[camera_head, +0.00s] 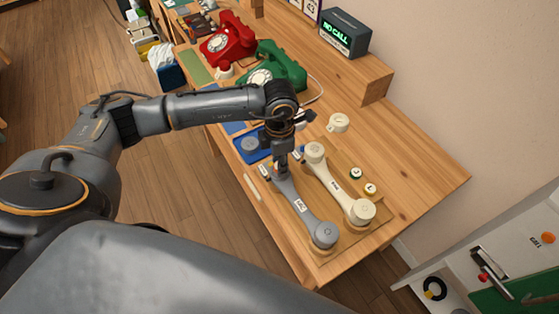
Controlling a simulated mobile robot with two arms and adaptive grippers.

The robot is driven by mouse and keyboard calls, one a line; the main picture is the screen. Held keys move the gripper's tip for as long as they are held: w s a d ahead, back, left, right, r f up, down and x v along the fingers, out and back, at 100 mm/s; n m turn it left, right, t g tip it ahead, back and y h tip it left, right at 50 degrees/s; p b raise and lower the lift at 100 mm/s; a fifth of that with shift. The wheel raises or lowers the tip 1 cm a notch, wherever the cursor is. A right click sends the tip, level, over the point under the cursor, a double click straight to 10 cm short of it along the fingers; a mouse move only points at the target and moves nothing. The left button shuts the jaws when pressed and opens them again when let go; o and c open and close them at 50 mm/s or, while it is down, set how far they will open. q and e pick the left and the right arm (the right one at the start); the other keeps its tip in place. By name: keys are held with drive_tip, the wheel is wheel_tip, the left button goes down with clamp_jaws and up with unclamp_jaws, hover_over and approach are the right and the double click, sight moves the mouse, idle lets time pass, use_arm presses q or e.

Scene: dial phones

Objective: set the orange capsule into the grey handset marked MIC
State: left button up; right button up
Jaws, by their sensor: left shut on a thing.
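The grey handset (307,209) lies on a wooden board near the table's front edge, with a small white label on its stem that is too small to read surely. Its near end is a round cup with a closed-looking top. My left gripper (282,170) points down over the far end of this handset and hides most of that end. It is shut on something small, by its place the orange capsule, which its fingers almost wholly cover. I cannot tell whether the capsule touches the handset. My right gripper is out of view.
A cream handset (338,185) lies just right of the grey one. Two small round capsules (356,173) sit beyond it. A blue tray (248,146) lies left of my gripper. Green (281,68) and red (228,41) phones stand farther back. The table's right side is clear.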

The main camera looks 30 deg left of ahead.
use_arm(q)
drive_tip(key=shift+f, duration=0.3)
drive_tip(key=o, duration=1.1)
wheel_tip(320, 180, up, 12)
